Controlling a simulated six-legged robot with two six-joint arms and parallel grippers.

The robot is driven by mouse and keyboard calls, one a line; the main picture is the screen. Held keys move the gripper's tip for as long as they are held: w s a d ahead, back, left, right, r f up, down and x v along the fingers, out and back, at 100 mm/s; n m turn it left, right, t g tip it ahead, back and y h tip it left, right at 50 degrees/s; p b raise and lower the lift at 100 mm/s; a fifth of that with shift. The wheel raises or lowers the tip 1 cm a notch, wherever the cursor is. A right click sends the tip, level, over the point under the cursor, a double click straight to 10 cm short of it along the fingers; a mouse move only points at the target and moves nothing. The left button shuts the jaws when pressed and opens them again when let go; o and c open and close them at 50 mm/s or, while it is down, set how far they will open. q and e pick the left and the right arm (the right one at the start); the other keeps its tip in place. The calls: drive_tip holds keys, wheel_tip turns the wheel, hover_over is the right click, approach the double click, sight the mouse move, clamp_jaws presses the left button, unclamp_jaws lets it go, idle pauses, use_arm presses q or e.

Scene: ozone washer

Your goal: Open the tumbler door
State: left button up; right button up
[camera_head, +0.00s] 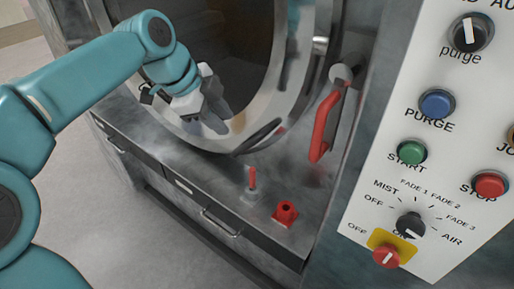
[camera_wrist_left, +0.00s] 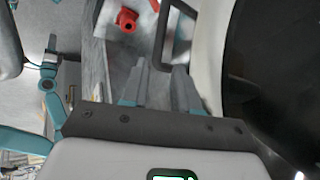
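The round tumbler door with dark glass (camera_head: 220,42) and a pale metal ring (camera_head: 301,75) fills the top middle of the head view. Its dark glass (camera_wrist_left: 275,65) fills the right of the left wrist view. I cannot tell whether it is fully shut. A dark loop handle (camera_head: 260,136) is at its lower edge; it also shows in the wrist view (camera_wrist_left: 166,48). My left gripper (camera_head: 218,112) is in front of the glass, left of the handle. In the wrist view its two fingers (camera_wrist_left: 160,68) are apart with nothing between them. My right gripper is not seen.
A red lever handle (camera_head: 323,126) hangs right of the door. A small red-tipped lever (camera_head: 252,179) and a red knob (camera_head: 286,212) stand on the metal ledge below. A control panel (camera_head: 436,135) with buttons and dials is at right. Drawers (camera_head: 219,221) line the front.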

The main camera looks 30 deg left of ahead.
sight(244, 145)
use_arm(q)
drive_tip(key=x, duration=1.3)
drive_tip(key=shift+f, duration=0.45)
drive_tip(key=shift+w, duration=0.1)
clamp_jaws()
